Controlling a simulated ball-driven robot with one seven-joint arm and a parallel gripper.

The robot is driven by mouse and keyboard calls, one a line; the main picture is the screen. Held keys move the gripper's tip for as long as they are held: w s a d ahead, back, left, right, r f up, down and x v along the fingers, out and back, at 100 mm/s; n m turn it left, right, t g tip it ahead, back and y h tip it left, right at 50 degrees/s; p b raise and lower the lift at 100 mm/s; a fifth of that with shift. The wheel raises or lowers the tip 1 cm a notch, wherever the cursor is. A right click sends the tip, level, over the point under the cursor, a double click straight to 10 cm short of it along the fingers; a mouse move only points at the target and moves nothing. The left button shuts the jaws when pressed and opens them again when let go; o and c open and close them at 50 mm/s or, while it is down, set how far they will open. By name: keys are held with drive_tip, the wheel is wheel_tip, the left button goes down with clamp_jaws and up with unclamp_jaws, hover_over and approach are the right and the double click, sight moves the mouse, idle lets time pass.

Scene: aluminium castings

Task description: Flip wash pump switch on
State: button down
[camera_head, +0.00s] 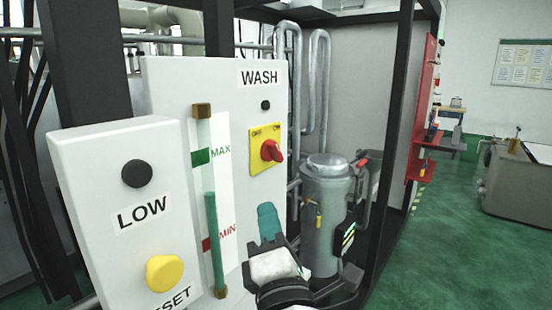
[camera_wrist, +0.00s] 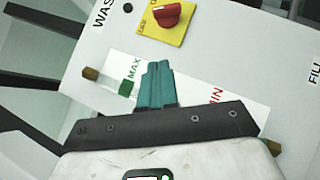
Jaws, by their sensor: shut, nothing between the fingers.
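The wash pump switch is a red rotary knob (camera_head: 271,150) on a yellow plate (camera_head: 258,158), below the WASH label on a white panel. In the wrist view the red knob (camera_wrist: 168,14) is near the top edge, above the fingers. My gripper (camera_head: 267,215) has teal fingers, shut together and empty. It is in front of the panel, below the knob and apart from it. In the wrist view the fingers (camera_wrist: 157,75) point up toward the yellow plate, over the level gauge. Contact with the panel cannot be told.
A level gauge (camera_head: 213,245) with MAX and MIN marks stands left of the switch. A white box (camera_head: 128,185) with LOW label and yellow RESET button (camera_head: 164,272) juts out at left. A metal canister (camera_head: 327,220) and pipes stand to the right.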

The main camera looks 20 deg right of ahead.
drive_tip(key=shift+w+r, duration=0.1)
drive_tip(key=p, duration=0.1)
approach(268, 146)
drive_tip(key=w+a, duration=0.2)
drive_tip(key=w, duration=0.2)
drive_tip(key=shift+w+d+r+p, duration=0.35)
drive_tip(key=shift+d+r+p, duration=0.1)
drive_tip(key=shift+d, duration=0.15)
drive_tip(key=shift+w+d+r+p, duration=0.35)
drive_tip(key=shift+d+r+p, duration=0.15)
drive_tip(key=shift+d, duration=0.1)
